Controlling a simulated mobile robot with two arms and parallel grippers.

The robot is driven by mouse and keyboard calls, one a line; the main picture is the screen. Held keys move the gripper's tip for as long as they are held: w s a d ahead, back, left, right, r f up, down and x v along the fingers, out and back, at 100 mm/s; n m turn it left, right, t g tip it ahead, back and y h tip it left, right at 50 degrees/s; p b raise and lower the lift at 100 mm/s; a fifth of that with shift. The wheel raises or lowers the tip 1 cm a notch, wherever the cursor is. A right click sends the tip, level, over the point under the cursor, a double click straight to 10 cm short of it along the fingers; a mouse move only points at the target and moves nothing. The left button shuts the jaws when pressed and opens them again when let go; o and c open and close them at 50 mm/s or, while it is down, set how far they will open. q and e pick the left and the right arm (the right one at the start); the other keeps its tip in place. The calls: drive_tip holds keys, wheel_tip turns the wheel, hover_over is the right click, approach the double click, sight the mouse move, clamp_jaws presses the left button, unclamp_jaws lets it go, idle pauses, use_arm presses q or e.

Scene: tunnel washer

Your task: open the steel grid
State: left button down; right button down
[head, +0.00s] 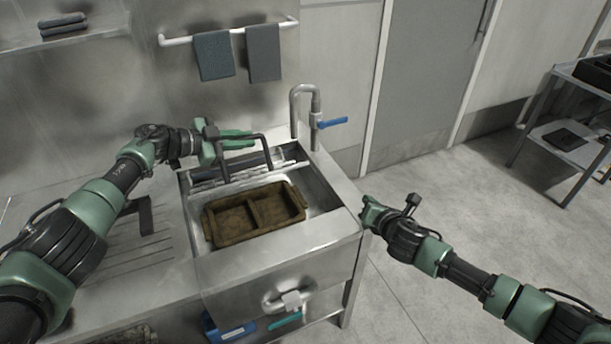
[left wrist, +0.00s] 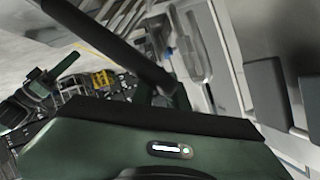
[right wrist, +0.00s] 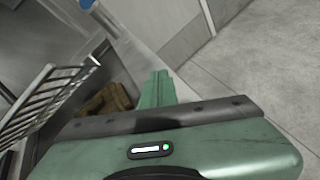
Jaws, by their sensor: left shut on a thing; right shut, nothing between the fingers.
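The steel grid (head: 228,178) stands raised along the back of the sink basin, seen nearly edge-on in the head view. Its bars show tilted up in the right wrist view (right wrist: 42,98). A black bar handle (head: 268,153) rises from the grid. My left gripper (head: 236,139) is shut on this handle; the exact contact is partly hidden. The handle also crosses the left wrist view (left wrist: 115,42). My right gripper (head: 368,212) is shut and empty beside the sink's right front corner, apart from the grid. Its closed fingers show in the right wrist view (right wrist: 158,88).
A brown two-compartment tray (head: 228,237) sits in the basin. A tap (head: 304,92) with a blue lever (head: 333,122) stands at the back right corner. Grey towels (head: 263,54) hang on a rail behind. The floor right of the sink is clear.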

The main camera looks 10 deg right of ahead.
drive_tip(key=s+a+r+n+y, duration=0.2)
drive_tip(key=a+r+n, duration=0.15)
drive_tip(key=a, duration=0.35)
drive_tip(key=s+a+r+n+y, duration=0.2)
drive_tip(key=s+a+r+n, duration=0.15)
drive_tip(key=a, duration=0.25)
drive_tip(key=w+a+f+n, duration=0.1)
drive_tip(key=w+a, duration=0.3)
drive_tip(key=w, duration=0.7)
drive_tip(key=shift+w, duration=0.3)
